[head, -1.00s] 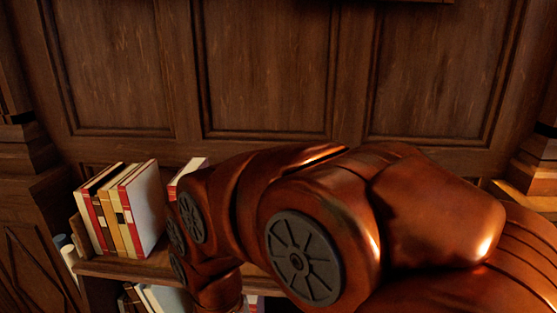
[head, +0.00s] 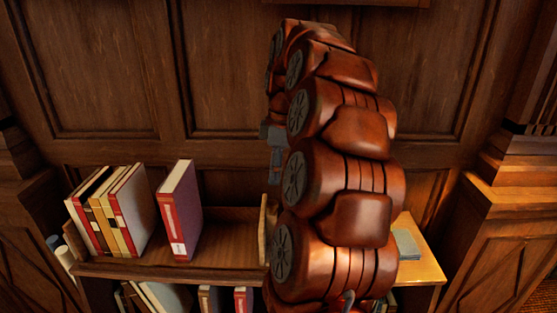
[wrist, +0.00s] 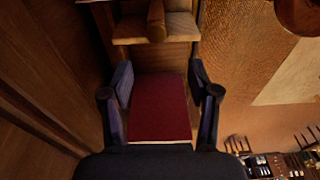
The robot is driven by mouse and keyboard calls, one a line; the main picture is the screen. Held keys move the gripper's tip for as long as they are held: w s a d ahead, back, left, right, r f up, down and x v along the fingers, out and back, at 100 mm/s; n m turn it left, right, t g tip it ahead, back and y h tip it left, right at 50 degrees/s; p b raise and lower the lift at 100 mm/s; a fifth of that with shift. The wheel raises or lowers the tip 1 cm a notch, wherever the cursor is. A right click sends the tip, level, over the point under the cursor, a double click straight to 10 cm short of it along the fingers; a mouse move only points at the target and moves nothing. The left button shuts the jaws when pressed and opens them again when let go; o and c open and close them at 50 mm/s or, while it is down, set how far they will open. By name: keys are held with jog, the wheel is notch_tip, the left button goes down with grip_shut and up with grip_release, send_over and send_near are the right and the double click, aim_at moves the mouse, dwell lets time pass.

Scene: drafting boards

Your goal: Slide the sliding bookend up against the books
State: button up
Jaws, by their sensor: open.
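A row of books (head: 108,212) stands at the left of the shelf. A separate red-purple book (head: 181,212) stands upright to their right, with a gap between. A light wooden upright (head: 264,230), apparently the sliding bookend, stands farther right, apart from that book and partly hidden by my arm. My gripper (head: 274,170) is above the shelf near this upright, partly hidden behind my arm. In the wrist view my gripper (wrist: 160,93) is open, and a dark red flat surface (wrist: 160,108) with a pale lower edge shows between its fingers; whether they touch it is unclear.
The shelf (head: 230,243) is bare between the red-purple book and the wooden upright. A grey-green book (head: 405,243) lies on the right end of the top. More books (head: 165,298) stand on the lower shelf. A panelled wall (head: 230,70) rises behind.

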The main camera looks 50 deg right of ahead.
aim_at(273, 203)
jog(key=f+b, duration=0.1)
jog(key=f, duration=0.3)
jog(key=f+b, duration=0.2)
jog(key=f, duration=0.2)
jog(key=w+f+b, duration=0.1)
jog(key=f, duration=0.2)
jog(key=shift+f+b, duration=0.35)
jog(key=shift+f, duration=0.05)
jog(key=c, duration=0.4)
jog(key=shift+c, duration=0.2)
grip_shut()
